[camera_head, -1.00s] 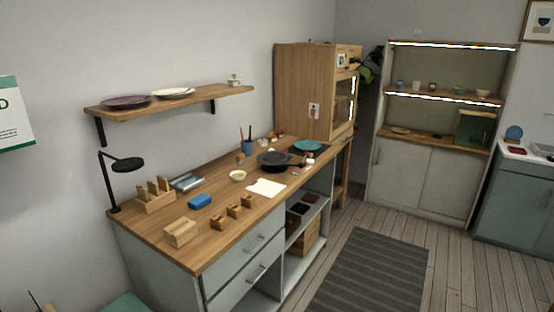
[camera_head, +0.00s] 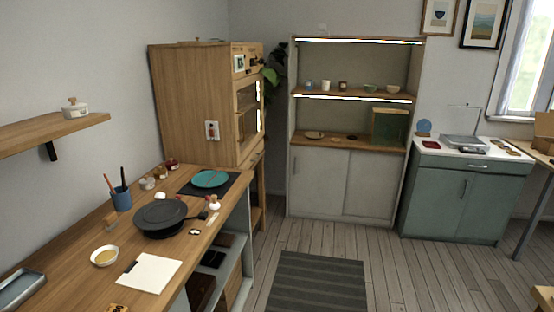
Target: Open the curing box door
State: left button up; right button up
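A tall wooden cabinet (camera_head: 190,105), which looks like the curing box, stands at the far end of the workbench. Its front faces right, and I see it at a steep angle. The door (camera_head: 249,112) has a wooden frame and a glass pane and looks shut. A bright vertical strip (camera_head: 258,104) shows at the door's right side; I cannot tell whether it is a handle or a light. A small panel (camera_head: 244,64) sits above the door. Neither of my grippers is in view.
The wooden workbench (camera_head: 62,252) runs along the left, with a dark pan (camera_head: 160,216), a teal plate (camera_head: 210,179) and a blue cup (camera_head: 121,199). A lit shelf cabinet (camera_head: 318,180) stands behind. Wooden floor and a striped mat (camera_head: 317,283) lie open on the right.

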aim_at(234, 85)
jog(key=z, duration=0.2)
jog(key=i, duration=1.8)
jog(key=z, duration=0.15)
